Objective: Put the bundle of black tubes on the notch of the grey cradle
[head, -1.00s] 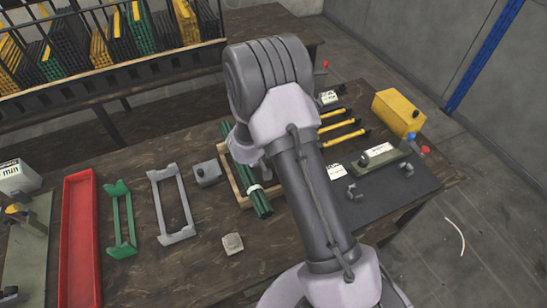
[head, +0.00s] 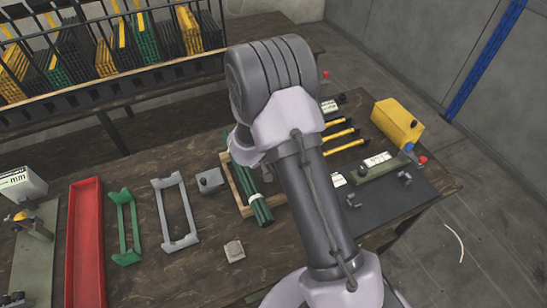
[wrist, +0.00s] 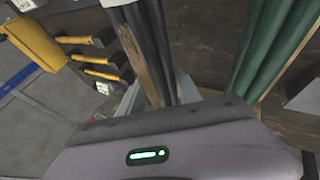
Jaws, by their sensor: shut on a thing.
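The bundle of black tubes (wrist: 150,35) runs up from my gripper (wrist: 158,92) in the wrist view, beside a wooden strip. My gripper is shut on this bundle. In the head view my own arm hides both the fingers and the black tubes. The grey cradle (head: 180,243) stands empty on the table, left of the wooden tray, its long sides running away from me. Whether the bundle touches the tray cannot be told.
Green tubes (head: 260,208) lie in the wooden tray (head: 234,190), right beside my gripper. A grey box (head: 209,181) and a small pale block (head: 234,251) are near the cradle. A green cradle (head: 126,225) and red tray (head: 87,240) stand further left.

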